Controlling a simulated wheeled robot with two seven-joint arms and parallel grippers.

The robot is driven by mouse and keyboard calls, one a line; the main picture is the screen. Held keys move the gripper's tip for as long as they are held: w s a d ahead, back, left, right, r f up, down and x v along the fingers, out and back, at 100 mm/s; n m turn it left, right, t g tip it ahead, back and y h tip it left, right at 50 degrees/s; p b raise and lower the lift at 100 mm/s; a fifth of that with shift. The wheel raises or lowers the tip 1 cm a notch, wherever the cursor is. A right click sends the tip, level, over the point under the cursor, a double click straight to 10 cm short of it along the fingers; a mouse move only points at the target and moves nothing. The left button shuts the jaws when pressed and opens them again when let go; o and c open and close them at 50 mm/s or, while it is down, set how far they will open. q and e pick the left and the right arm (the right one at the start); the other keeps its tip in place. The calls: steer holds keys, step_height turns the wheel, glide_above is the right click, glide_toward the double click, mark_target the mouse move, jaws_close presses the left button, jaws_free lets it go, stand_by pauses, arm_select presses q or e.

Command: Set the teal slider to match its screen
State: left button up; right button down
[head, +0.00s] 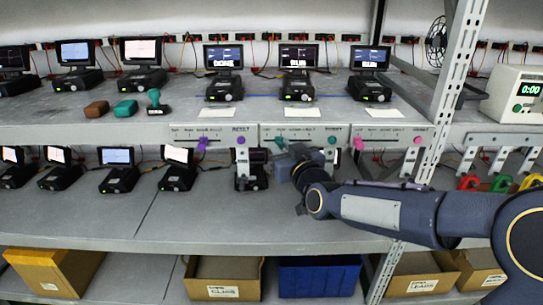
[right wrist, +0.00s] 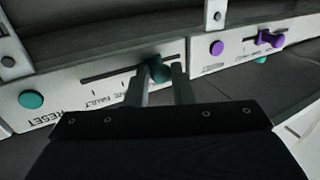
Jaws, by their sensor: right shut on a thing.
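The teal slider (head: 281,146) sits in the slot of the middle control panel (head: 267,131) on the shelf's front edge. In the head view it is left of the teal reset button (head: 331,141). My right gripper (head: 287,160) reaches in from the right, in front of that panel. In the right wrist view its two fingers (right wrist: 160,87) are on either side of the teal slider (right wrist: 158,70), closed on it. The screen (head: 299,56) above the panel shows bright text too small to read surely. My left gripper is out of view.
A purple slider (head: 203,143) is on the panel to the left and a pink slider (head: 359,144) on the panel to the right. Brackets hang beside the panels. Small monitors stand on both shelves; a rack post (head: 447,95) rises at right.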

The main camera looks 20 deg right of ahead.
steer(key=shift+s, duration=0.1)
steer(key=c, duration=1.3)
jaws_free()
steer(key=shift+c, duration=0.2)
steer(key=shift+d, duration=0.1)
steer(key=shift+s, duration=0.1)
steer(key=s, duration=0.7)
steer(key=shift+s+d+b, duration=0.3)
steer(key=shift+d, duration=0.1)
